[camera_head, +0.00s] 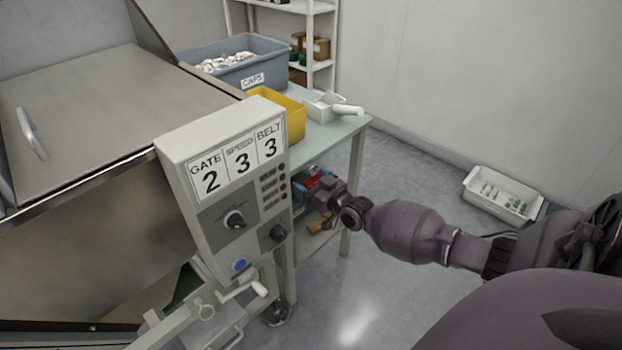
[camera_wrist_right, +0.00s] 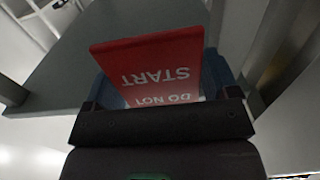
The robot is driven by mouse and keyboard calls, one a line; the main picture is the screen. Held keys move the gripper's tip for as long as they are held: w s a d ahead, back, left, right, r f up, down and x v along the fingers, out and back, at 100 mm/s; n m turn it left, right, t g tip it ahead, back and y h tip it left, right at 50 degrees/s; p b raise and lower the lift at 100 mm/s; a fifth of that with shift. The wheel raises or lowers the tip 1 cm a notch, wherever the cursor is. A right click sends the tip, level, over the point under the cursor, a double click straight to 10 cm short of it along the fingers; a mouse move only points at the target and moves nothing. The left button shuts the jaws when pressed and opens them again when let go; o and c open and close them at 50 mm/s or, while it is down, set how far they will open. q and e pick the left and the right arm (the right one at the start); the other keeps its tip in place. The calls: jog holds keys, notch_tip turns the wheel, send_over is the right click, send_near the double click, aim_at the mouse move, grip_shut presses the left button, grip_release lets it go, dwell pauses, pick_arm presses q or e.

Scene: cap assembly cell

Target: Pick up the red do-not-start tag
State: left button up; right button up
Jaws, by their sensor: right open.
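The red do-not-start tag (camera_wrist_right: 150,58) fills the middle of the right wrist view, its white lettering upside down. Its lower part is hidden behind my gripper's dark body. In the head view only a small red patch of the tag (camera_head: 313,180) shows, just right of the control panel. My right gripper (camera_head: 311,186) is at the tag there, partly hidden by the panel's edge. In the wrist view the blue fingers of my right gripper (camera_wrist_right: 165,85) are open, one on each side of the tag. I cannot tell whether they touch it. My left gripper is not in view.
The control panel (camera_head: 218,212) stands close left of my right gripper. The green-topped table (camera_head: 338,131) is behind, with a yellow bin (camera_head: 290,118), a white scoop (camera_head: 347,110) and a grey caps bin (camera_head: 213,76). A white crate (camera_head: 510,212) lies on open floor at right.

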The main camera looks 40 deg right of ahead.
jog(key=shift+w, duration=0.15)
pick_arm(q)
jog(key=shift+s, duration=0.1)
pick_arm(e)
jog(key=c, duration=0.7)
jog(key=shift+r, duration=0.1)
jog(key=shift+r+p, duration=0.35)
jog(key=shift+r, duration=0.1)
pick_arm(q)
jog(key=p, duration=0.1)
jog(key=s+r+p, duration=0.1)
jog(key=p, duration=0.1)
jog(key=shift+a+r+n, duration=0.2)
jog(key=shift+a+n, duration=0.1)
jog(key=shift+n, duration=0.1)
pick_arm(e)
jog(key=s+d, duration=0.1)
jog(key=s, duration=1.7)
jog(key=shift+d+f, duration=0.15)
